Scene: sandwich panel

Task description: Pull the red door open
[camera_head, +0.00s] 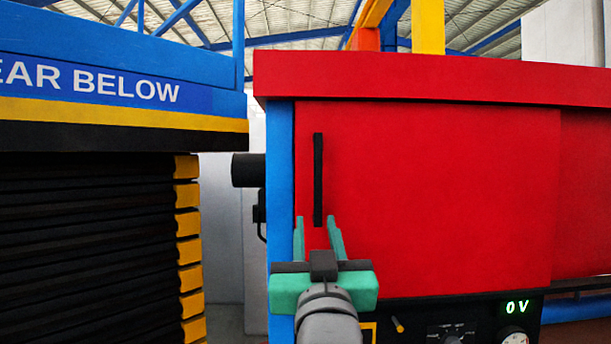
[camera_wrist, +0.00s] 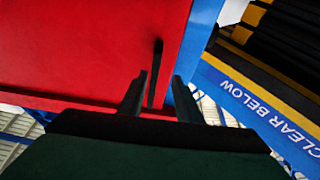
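The red door (camera_head: 440,190) is a large flat panel and looks closed; it also fills the upper left of the wrist view (camera_wrist: 75,50). Its black vertical bar handle (camera_head: 318,170) is near the door's left edge, and shows in the wrist view (camera_wrist: 157,65). My gripper (camera_head: 318,222) is open, with its two green fingers pointing at the door near the handle's lower end. In the wrist view the handle lines up between the fingertips (camera_wrist: 160,76), nearer the left one. I cannot tell whether the fingers reach around it or touch it.
A blue post (camera_head: 281,180) borders the door's left side. A blue platform (camera_head: 120,60) over black bellows (camera_head: 85,240) stands at the left. Below the door is a black control panel (camera_head: 470,322) with knobs and a green "0 V" display. A red top ledge (camera_head: 430,78) overhangs the door.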

